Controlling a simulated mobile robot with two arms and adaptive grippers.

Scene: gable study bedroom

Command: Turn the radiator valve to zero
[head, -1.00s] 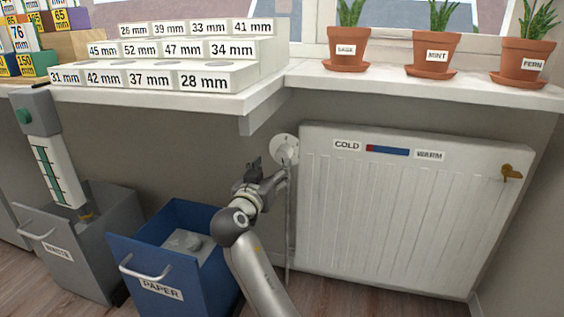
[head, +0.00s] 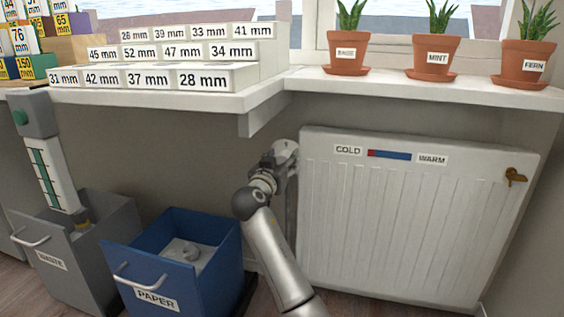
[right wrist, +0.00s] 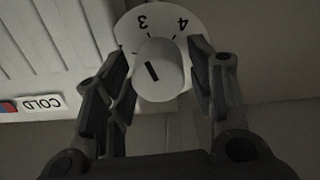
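The radiator valve has a white round dial plate, which shows in the head view (head: 286,150) at the radiator's upper left corner. In the right wrist view, the white valve knob (right wrist: 168,78) has a short slanted black mark on its face. Behind it, the dial plate (right wrist: 160,14) shows upside-down numbers 3 and 4; its other numbers are out of view or hidden. My right gripper (right wrist: 163,72) is open, one dark finger on each side of the knob. A gap shows on the right; contact on the left is unclear. My left gripper is not in view.
The white radiator (head: 400,220), with a COLD–WARM strip (head: 389,154), stands right of the valve. A white shelf (head: 420,88) with potted plants overhangs it. A blue PAPER bin (head: 222,262) and a grey WASTE bin (head: 100,262) stand open at left.

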